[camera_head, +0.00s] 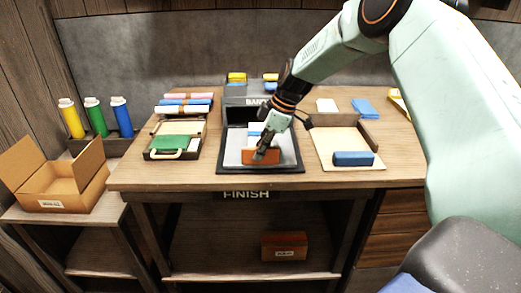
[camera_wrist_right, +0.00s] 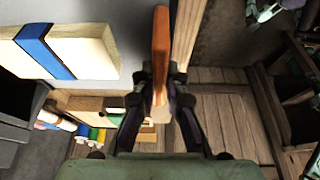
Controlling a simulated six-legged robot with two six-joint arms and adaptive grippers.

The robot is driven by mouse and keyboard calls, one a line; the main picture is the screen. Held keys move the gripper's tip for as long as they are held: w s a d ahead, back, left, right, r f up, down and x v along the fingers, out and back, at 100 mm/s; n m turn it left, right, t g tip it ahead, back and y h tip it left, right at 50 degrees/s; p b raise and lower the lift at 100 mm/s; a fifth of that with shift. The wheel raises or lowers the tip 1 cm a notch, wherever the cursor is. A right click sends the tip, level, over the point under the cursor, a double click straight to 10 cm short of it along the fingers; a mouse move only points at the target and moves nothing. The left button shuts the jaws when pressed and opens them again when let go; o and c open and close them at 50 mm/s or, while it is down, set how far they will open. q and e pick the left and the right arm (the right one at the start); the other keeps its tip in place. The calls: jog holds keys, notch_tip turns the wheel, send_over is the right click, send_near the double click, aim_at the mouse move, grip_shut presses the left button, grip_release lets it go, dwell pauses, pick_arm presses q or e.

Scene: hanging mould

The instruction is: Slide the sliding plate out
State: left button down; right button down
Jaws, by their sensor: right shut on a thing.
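The sliding plate (camera_head: 232,157) is a light grey panel lying in a black-framed station at the middle of the bench. An orange-brown front piece (camera_head: 250,157) stands along its near edge. My right gripper (camera_head: 264,150) reaches down from the right and is shut on this front piece. In the right wrist view the front piece (camera_wrist_right: 161,55) is between my right fingers (camera_wrist_right: 160,105), and the grey plate (camera_wrist_right: 95,60) is beside it. A cream block with a blue band (camera_wrist_right: 60,50) lies on the plate. My left gripper is not in view.
A case with a green item (camera_head: 166,143) lies left of the station. A pale board with a blue block (camera_head: 353,158) lies to the right. Bottles (camera_head: 95,117) and an open cardboard box (camera_head: 60,185) stand at far left. The bench's front edge (camera_head: 245,182) is close.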

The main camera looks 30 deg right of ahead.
jog(key=shift+s+a+f, duration=0.2)
jog(key=shift+s+f, duration=0.1)
jog(key=c, duration=1.4)
grip_release()
jog(key=shift+w+r, duration=0.1)
jog(key=shift+r, duration=0.1)
jog(key=shift+d, duration=0.15)
jog(key=shift+r, duration=0.3)
jog(key=v, duration=1.1)
jog(key=shift+d+r, duration=0.15)
jog(key=shift+r, duration=0.05)
